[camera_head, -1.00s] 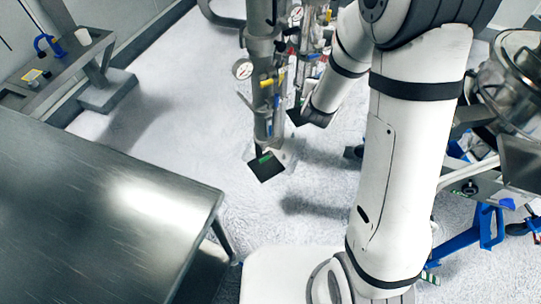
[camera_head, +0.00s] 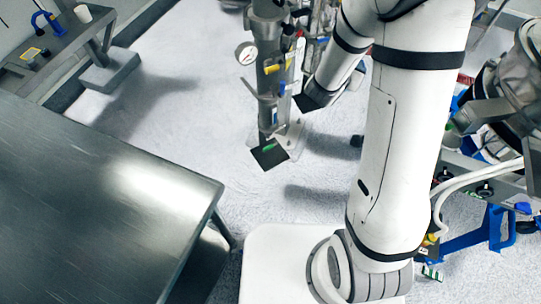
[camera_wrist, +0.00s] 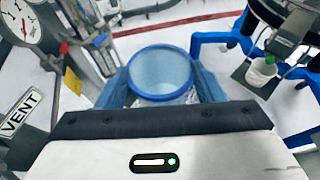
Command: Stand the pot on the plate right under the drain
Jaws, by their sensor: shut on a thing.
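In the wrist view a pot (camera_wrist: 160,72) with a blue rim and a pale, empty-looking inside sits between the blue fingers of my gripper (camera_wrist: 162,84). The fingers press on it from both sides, and its mouth faces the camera. A dark plate (camera_wrist: 240,76) shows at the right, with a small white jar (camera_wrist: 261,71) with a green top on or over it. In the head view a dark square plate (camera_head: 264,160) with a green mark lies at the foot of a steel column. I cannot tell which plate is under the drain. The jaws and pot are hidden in the head view.
A steel column (camera_head: 268,75) with a gauge (camera_head: 246,53) stands near my arm. A gauge (camera_wrist: 21,22) and a VENT sign (camera_wrist: 20,112) are close on the left in the wrist view. A blue frame (camera_wrist: 215,42) stands at the right. A steel table (camera_head: 90,200) fills the left.

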